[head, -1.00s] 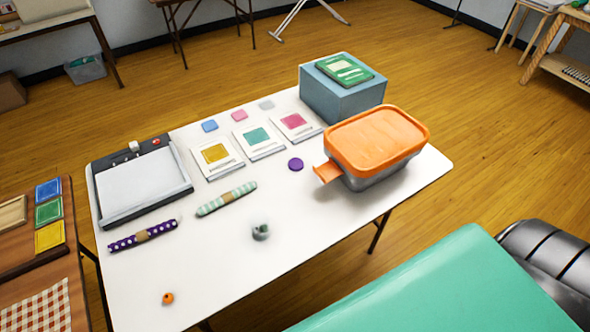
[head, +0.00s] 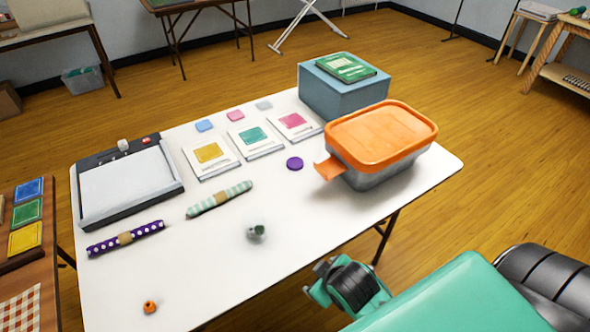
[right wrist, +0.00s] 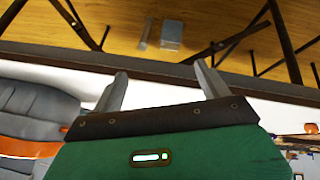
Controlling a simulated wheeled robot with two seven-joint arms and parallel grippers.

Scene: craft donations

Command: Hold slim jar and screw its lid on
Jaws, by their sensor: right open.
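No slim jar can be made out for certain. A small grey-green piece (head: 256,232) stands on the white table (head: 210,285); it is too small to tell whether it is a jar. A flat purple disc (head: 295,163) lies on the table left of the orange-lidded box; I cannot tell whether it is a lid. My right arm comes in at the lower right of the head view, beside the table's near edge. In the right wrist view my right gripper (right wrist: 161,84) is open, with nothing between its fingers. My left gripper is not in view.
A grey box with an orange lid (head: 380,138) stands at the table's right, its orange flap sticking out. A blue box (head: 338,95) is behind it. Patterned rolls (head: 220,199), (head: 126,238), a paper trimmer (head: 125,185) and colour cards (head: 256,140) lie left. The table's near middle is mostly clear.

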